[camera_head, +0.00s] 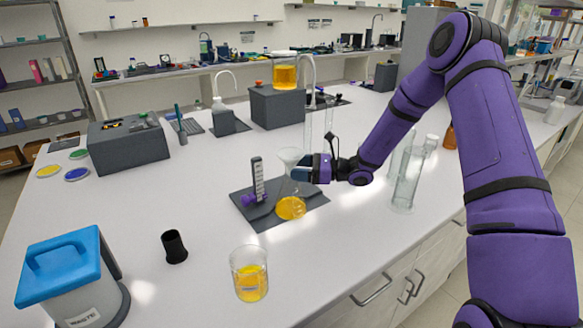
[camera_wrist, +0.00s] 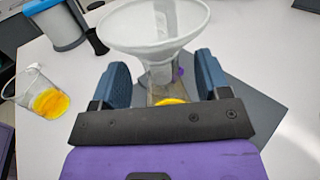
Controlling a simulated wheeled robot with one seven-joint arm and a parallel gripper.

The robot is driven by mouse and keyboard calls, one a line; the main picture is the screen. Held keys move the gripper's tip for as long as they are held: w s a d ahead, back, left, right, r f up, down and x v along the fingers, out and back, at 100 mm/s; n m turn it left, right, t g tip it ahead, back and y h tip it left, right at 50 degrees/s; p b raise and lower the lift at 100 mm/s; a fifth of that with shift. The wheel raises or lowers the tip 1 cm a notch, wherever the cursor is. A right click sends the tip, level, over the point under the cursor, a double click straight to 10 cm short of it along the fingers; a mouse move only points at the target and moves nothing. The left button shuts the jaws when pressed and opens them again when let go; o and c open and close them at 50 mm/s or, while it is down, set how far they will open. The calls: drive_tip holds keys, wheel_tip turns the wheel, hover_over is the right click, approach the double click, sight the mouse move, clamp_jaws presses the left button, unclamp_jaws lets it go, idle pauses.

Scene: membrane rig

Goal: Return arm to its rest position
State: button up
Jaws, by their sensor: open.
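My purple arm reaches over the white bench from the right. My gripper (camera_head: 309,172) is at the glass funnel (camera_head: 291,158), which stands on a flask with yellow liquid (camera_head: 291,207) on a dark mat (camera_head: 250,217). In the wrist view the gripper (camera_wrist: 160,82) is open, with one blue finger on each side of the funnel's lower part. The funnel's wide white cone (camera_wrist: 155,28) rises above and ahead of the fingers. Whether either finger touches the glass cannot be told.
A beaker with yellow liquid (camera_head: 250,280) stands at the front. A black cup (camera_head: 174,246) and a blue-lidded waste bin (camera_head: 62,270) are to the left. Tall glass cylinders (camera_head: 407,180) stand right of the gripper, near the arm. A purple-based stand (camera_head: 258,180) is beside the flask.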

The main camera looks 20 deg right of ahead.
drive_tip(key=v, duration=0.8)
drive_tip(key=s+a+r+n+g+h, duration=0.35)
drive_tip(key=s+r+n, duration=0.25)
drive_tip(key=s+r, duration=0.2)
drive_tip(key=s+a+r+n+g+h, duration=0.35)
drive_tip(key=s+r+n, duration=0.3)
drive_tip(key=s, duration=0.25)
drive_tip(key=s+d+r+n+t+h, duration=0.2)
drive_tip(key=s+d+r+n+h, duration=0.1)
drive_tip(key=s, duration=0.7)
drive_tip(key=s+d+r+n+t+h, duration=0.3)
drive_tip(key=s+r+n+h, duration=0.3)
drive_tip(key=s, duration=0.5)
drive_tip(key=shift+d+r+h, duration=0.3)
drive_tip(key=shift+d+r, duration=0.25)
drive_tip(key=shift+r, duration=0.2)
